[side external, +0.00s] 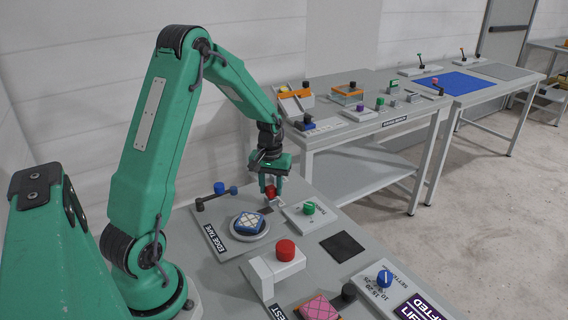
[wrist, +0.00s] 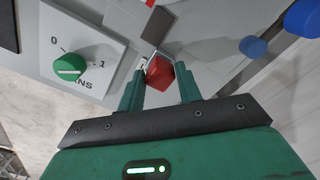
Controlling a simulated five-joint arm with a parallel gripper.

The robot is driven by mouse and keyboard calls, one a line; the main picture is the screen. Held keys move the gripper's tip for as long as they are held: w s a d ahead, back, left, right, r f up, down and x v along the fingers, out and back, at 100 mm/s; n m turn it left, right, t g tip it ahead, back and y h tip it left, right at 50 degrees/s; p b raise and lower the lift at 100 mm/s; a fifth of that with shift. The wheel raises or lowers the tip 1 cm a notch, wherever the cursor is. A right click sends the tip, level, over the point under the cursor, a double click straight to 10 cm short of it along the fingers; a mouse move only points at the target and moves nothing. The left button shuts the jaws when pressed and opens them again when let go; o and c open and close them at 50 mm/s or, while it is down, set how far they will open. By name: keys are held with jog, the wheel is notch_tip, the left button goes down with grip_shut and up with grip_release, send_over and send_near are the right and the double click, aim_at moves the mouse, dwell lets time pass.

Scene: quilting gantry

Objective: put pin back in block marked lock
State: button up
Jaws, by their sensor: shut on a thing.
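My gripper (side external: 271,184) is low over the near bench and shut on a red-headed piece (side external: 270,192), which looks like the pin. In the wrist view my gripper (wrist: 160,88) has its fingers on either side of the red head (wrist: 159,73). A small light metal piece (side external: 278,202) lies right at the red head, and its pale edge also shows in the wrist view (wrist: 149,60). I cannot tell whether the pin's shaft is inside a block or clear of it. No mark reading lock is legible.
A plate with a green dial (side external: 309,208) is just right of my gripper. A blue knob (side external: 219,188) on a dark bar, a round stand (side external: 238,233) with a blue patterned pad, and a red button (side external: 285,250) are nearby. A dark square (side external: 342,246) lies flat.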

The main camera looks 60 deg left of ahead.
aim_at(271, 187)
jog(key=shift+f, duration=0.25)
jog(key=o, duration=1.3)
jog(key=shift+c, duration=0.2)
jog(key=shift+r, duration=3.9)
